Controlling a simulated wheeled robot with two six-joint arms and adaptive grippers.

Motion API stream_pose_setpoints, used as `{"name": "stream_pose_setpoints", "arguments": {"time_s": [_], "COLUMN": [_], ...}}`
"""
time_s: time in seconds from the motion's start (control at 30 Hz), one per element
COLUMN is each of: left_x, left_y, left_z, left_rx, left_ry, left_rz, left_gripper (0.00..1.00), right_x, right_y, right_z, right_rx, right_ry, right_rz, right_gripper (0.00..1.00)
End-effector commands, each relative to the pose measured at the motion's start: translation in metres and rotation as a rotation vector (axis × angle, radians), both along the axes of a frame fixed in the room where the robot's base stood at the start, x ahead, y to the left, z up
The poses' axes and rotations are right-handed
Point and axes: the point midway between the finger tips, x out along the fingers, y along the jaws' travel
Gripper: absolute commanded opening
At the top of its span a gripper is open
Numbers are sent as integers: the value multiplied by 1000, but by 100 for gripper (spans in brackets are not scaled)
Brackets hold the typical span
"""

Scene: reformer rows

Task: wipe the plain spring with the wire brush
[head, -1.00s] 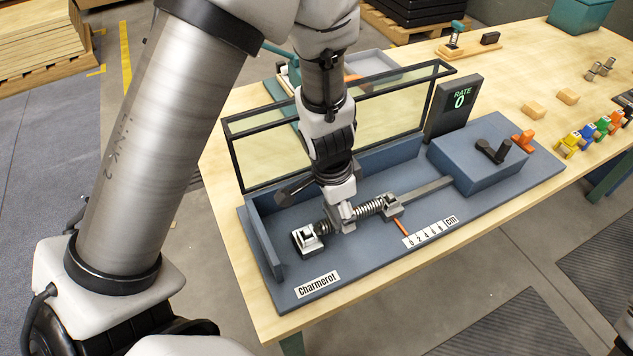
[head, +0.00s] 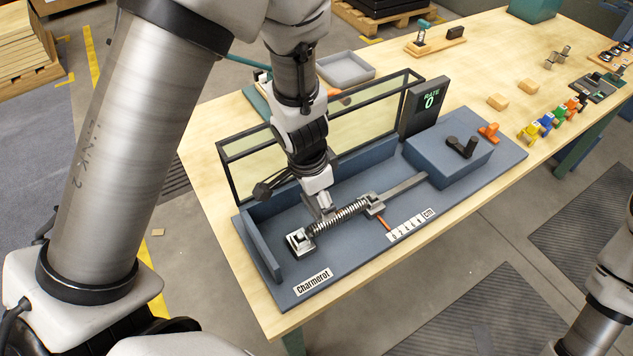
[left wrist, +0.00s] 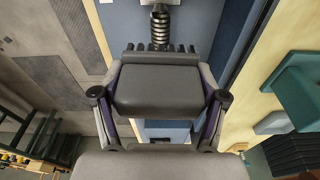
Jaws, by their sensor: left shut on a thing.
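The plain spring (head: 342,214) is a grey metal coil, lying between a left end seat (head: 299,241) and a sliding block (head: 374,203) on the blue test bench. It also shows at the top of the left wrist view (left wrist: 160,27). My left gripper (head: 325,206) points down at the spring's rear side, near its middle. It is shut on what looks like the wire brush, mostly hidden by the fingers; a row of dark stubs (left wrist: 160,48) shows beside the spring's end in the left wrist view. I cannot tell whether the stubs touch the coils. My right gripper is out of view.
A framed clear guard (head: 330,128) stands behind the spring, beside a display (head: 427,108) reading 0. A blue box (head: 446,160) with a dark crank sits right. A scale (head: 408,226) lies in front. Coloured clamps (head: 548,122) and wooden blocks (head: 512,94) stand farther right.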

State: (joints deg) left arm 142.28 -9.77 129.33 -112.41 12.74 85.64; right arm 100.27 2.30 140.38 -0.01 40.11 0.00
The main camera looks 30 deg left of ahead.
Motion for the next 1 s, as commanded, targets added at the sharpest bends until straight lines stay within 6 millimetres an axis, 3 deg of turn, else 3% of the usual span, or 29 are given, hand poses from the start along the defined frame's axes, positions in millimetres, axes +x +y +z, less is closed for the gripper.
{"name": "stream_pose_setpoints", "arguments": {"time_s": [0.03, 0.2, 0.8, 1.0], "left_x": [0, 0, 0, 6], "left_y": [0, -1, -1, 3], "left_z": [9, 16, 16, 20], "left_rx": [0, 0, -1, -13], "left_ry": [0, 0, -1, -11], "left_rz": [1, 0, 3, 200], "left_gripper": [34, 34, 34, 34], "right_x": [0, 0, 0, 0], "right_y": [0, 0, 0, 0], "right_z": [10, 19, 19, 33], "right_rx": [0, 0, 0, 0], "right_ry": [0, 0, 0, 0], "right_rz": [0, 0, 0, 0], "right_gripper": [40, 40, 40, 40]}}
